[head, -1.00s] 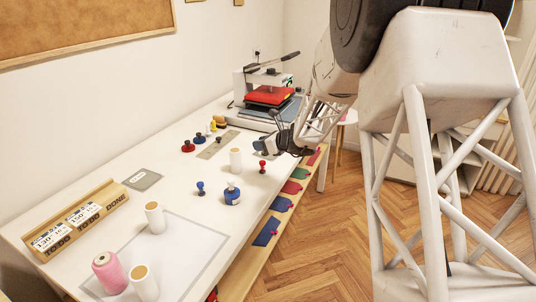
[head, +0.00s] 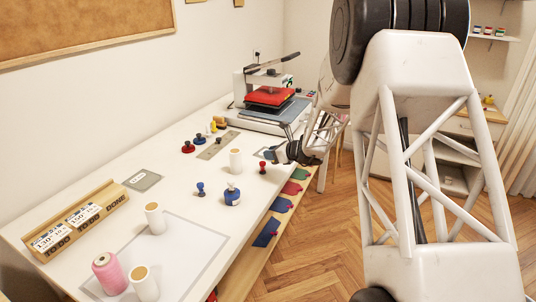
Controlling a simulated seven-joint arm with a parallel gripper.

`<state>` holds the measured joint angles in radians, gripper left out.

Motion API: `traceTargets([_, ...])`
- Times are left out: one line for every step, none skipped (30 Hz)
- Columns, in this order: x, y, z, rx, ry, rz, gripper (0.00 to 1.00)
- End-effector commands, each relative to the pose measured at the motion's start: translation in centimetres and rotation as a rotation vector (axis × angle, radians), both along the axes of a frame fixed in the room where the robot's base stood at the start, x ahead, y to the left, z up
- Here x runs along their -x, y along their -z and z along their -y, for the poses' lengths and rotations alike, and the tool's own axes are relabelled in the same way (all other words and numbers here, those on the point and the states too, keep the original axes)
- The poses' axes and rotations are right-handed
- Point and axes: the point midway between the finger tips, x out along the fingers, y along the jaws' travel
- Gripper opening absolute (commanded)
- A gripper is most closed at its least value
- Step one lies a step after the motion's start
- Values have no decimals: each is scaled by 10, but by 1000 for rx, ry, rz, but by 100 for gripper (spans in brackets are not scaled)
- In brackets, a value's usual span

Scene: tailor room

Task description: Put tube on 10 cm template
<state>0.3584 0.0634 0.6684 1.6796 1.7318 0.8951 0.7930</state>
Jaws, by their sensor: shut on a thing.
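My gripper (head: 271,154) is low over the right edge of the table, side-on and small in the head view. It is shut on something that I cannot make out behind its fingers. A white tube (head: 236,161) with a tan top stands upright to the left of the gripper, apart from it. Two similar white tubes stand nearer, one at the large outlined sheet's far edge (head: 154,218) and one at the front (head: 145,283). A grey labelled plate (head: 143,180) lies flat at the left, and another grey plate (head: 214,148) lies farther back. I cannot read which is the 10 cm template.
A red stamp (head: 263,167), a blue stamp (head: 200,188) and a blue bottle (head: 232,194) stand near the gripper. A pink spool (head: 109,272) is at the front. A wooden holder (head: 75,228) is at the left. A heat press (head: 270,98) stands at the back.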

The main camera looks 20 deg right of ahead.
Motion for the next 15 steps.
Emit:
traceTargets([-1,0,0,0,0,0,6])
traceTargets([-1,0,0,0,0,0,6])
traceTargets([-3,0,0,0,0,0,6])
traceTargets([-4,0,1,0,0,0,6])
traceTargets([-6,0,1,1,0,1,6])
traceTargets([-9,0,2,1,0,1,6])
traceTargets([-11,1,2,1,0,1,6])
traceTargets([-14,1,3,1,0,1,6])
traceTargets([-18,2,3,0,0,0,6])
traceTargets([-21,3,4,0,-1,0,6])
traceTargets([-25,3,5,1,0,1,6])
traceTargets([-31,3,6,1,0,1,6])
traceTargets([-34,4,7,0,0,0,6])
traceTargets([-39,5,7,-1,0,-1,6])
traceTargets([-45,5,9,-1,0,-1,6])
